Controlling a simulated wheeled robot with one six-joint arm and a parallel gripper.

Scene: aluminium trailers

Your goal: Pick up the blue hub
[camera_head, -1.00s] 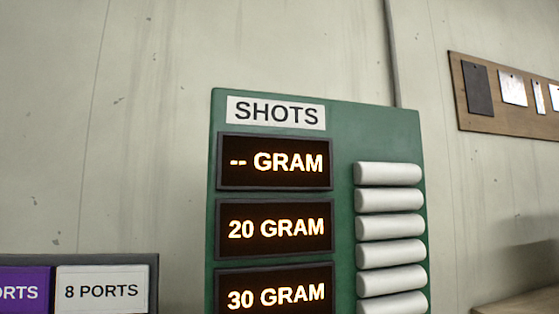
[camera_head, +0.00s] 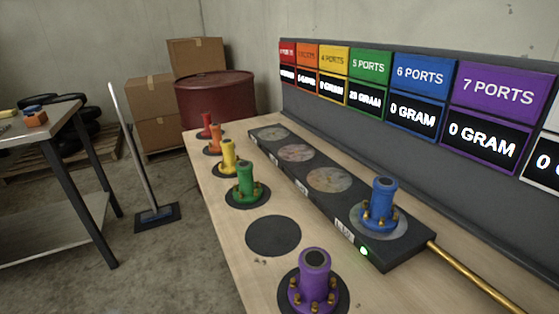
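The blue hub (camera_head: 382,204) stands upright on the nearest round pad of a long dark station (camera_head: 410,250) on the wooden bench. It has a blue cylinder body with brass fittings around its base. A green light glows on the station's side just below it. My gripper is not visible in this view, so I cannot see its fingers or whether it holds anything.
Purple (camera_head: 315,282), green (camera_head: 245,185), yellow (camera_head: 228,157), orange (camera_head: 214,140) and red (camera_head: 206,126) hubs stand on black discs. An empty disc (camera_head: 273,236) lies left of the station. A brass pipe (camera_head: 470,275) leaves its right end. A sign board (camera_head: 400,150) stands behind.

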